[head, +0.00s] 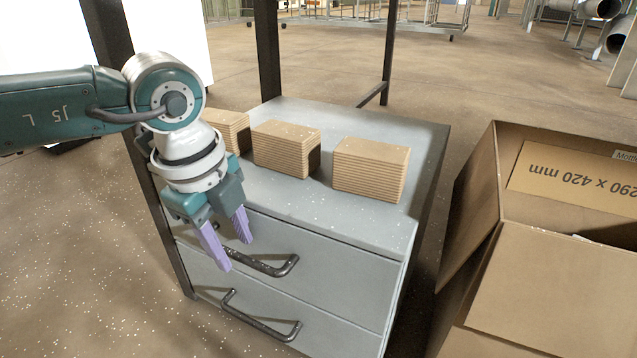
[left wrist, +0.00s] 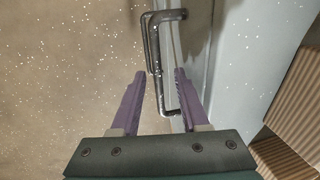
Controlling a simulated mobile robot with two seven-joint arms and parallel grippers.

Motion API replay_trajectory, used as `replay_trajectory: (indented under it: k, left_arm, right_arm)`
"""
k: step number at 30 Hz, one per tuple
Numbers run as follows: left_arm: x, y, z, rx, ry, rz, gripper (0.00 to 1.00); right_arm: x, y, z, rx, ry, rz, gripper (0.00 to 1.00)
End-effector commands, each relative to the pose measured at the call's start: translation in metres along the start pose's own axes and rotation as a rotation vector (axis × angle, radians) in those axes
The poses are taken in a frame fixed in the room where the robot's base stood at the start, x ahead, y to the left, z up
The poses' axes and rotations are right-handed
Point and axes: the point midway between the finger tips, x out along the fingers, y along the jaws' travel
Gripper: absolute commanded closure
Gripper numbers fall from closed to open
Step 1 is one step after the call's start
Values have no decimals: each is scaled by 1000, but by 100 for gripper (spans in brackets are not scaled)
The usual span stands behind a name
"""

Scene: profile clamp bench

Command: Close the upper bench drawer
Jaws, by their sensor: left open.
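The upper bench drawer (head: 330,268) is the top grey drawer front of the cabinet. It looks about flush with the cabinet, with no open interior showing; I cannot tell if a small gap remains. Its dark bar handle (head: 270,268) also shows in the left wrist view (left wrist: 166,85). My left gripper (head: 237,254) is open, with purple fingers pointing down at the handle's left end. In the left wrist view, the handle lies between the two fingers (left wrist: 158,75); no contact is visible. The gripper hides part of the drawer's left side. My right gripper is out of view.
The lower drawer with its handle (head: 260,322) is below. Three ribbed brown blocks (head: 371,168) stand on the cabinet top (head: 375,222). Dark posts (head: 267,50) rise beside the cabinet. An open cardboard box (head: 540,290) stands at right.

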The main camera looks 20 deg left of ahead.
Motion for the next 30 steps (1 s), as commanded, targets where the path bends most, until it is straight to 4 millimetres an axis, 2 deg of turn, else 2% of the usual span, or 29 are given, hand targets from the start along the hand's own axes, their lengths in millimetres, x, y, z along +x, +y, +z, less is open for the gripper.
replay_trajectory:
  k: [5, 12, 18, 22, 30]
  left_arm:
    - [-14, -1, 0, 1, 0, 0, 55]
    - [-63, 0, 0, 1, -1, 2, 55]
    - [-93, 1, 0, 0, 0, 2, 55]
    - [-100, 2, 0, 0, 0, 2, 55]
    - [-99, 2, 0, 0, 0, 2, 55]
  right_arm:
    - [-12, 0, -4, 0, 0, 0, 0]
    - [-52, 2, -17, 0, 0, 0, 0]
    - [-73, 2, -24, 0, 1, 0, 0]
    - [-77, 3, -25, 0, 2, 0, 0]
    - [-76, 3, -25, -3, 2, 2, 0]
